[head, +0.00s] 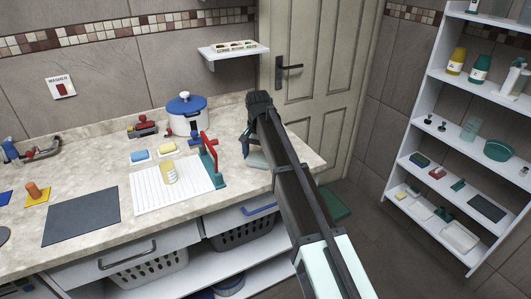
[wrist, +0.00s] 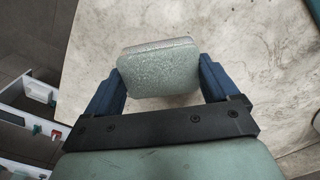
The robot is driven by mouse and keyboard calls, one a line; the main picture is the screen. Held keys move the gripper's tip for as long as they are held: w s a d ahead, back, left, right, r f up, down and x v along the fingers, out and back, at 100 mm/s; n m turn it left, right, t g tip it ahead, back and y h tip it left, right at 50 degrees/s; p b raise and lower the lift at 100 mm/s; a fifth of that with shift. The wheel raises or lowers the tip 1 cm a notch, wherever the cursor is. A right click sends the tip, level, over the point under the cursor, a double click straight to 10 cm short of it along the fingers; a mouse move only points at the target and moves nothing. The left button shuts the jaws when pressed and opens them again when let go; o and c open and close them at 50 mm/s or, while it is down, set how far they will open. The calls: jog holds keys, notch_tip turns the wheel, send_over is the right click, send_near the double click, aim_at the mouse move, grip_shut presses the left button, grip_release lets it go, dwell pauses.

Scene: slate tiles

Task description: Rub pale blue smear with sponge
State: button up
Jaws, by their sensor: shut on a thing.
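A pale grey-green sponge (wrist: 158,72) with a speckled face is held between the two blue fingers of my gripper (wrist: 160,85) in the wrist view. The marbled worktop (wrist: 235,60) shows behind it. In the head view my gripper (head: 250,150) is over the right end of the worktop (head: 105,172), to the right of the red and green stand. Whether the sponge touches the worktop I cannot tell. I cannot make out a pale blue smear in either view; the gripper and sponge cover part of the worktop there.
A red and green stand (head: 211,162) and a white pot with a blue lid (head: 186,114) are left of my gripper. A yellow jar (head: 169,173) stands on a ribbed white board (head: 150,193). A wall shelf (head: 233,52) hangs behind. The worktop's right edge is close.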

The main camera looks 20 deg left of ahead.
jog(key=shift+s+a, duration=0.85)
jog(key=shift+s, duration=0.05)
jog(key=shift+w+d+r, duration=0.1)
jog(key=shift+w+d, duration=3)
jog(key=shift+w, duration=0.1)
jog(key=shift+w+d, duration=0.25)
jog(key=shift+d, duration=0.05)
jog(key=shift+w+d, duration=0.15)
jog(key=shift+w, duration=0.05)
notch_tip(320, 180, up, 8)
jog(key=shift+s, duration=0.15)
